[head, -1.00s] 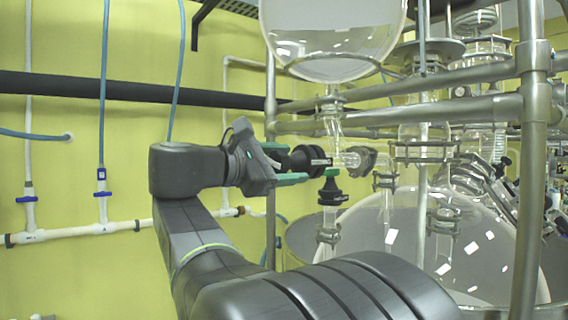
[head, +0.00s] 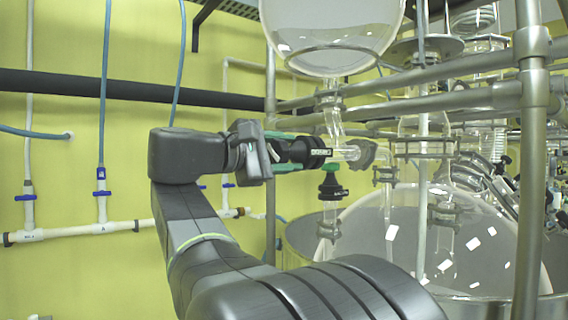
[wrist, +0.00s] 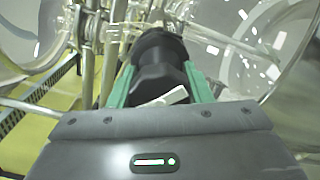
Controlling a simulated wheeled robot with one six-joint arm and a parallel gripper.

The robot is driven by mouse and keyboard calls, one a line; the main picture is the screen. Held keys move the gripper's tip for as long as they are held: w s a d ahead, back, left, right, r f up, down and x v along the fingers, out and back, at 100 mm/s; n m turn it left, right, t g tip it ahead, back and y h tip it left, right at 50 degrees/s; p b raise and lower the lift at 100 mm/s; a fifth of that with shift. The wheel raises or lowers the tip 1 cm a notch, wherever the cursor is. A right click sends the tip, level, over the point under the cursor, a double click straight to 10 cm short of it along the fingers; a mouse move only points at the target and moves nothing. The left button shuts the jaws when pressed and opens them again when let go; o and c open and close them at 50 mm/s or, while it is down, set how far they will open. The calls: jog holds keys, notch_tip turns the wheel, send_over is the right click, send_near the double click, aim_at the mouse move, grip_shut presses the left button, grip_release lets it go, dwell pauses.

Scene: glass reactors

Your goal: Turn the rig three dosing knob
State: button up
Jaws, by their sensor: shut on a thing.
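The black dosing knob (head: 309,152) sits sideways on the end of a horizontal glass tube below the big round flask. A white mark shows on its dark side. My gripper (head: 304,152) comes in from the left, with one green finger above the knob and one below. In the wrist view the knob (wrist: 160,62) lies between the two green fingers of my gripper (wrist: 160,82), which are shut on it. A white tab (wrist: 172,97) shows near the knob's base. The knob's far end is hidden there.
A second black valve cap (head: 332,187) with a green top stands just below the knob. The round flask (head: 330,35) hangs above. Metal rails (head: 440,103) and a post (head: 530,200) frame the glassware at right. The left side is mostly open before the piped wall.

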jog(key=m+b, duration=0.4)
jog(key=m, duration=0.2)
jog(key=shift+f, duration=0.15)
jog(key=m+b, duration=0.3)
jog(key=m, duration=0.3)
jog(key=shift+b, duration=0.35)
jog(key=shift+m, duration=0.4)
jog(key=o, duration=1)
jog(key=shift+r, duration=0.2)
jog(key=shift+a, duration=0.1)
jog(key=v, duration=1.3)
jog(key=shift+s+a+b, duration=0.25)
jog(key=shift+s+b, duration=0.05)
jog(key=shift+b, duration=0.15)
jog(key=shift+w+d, duration=0.1)
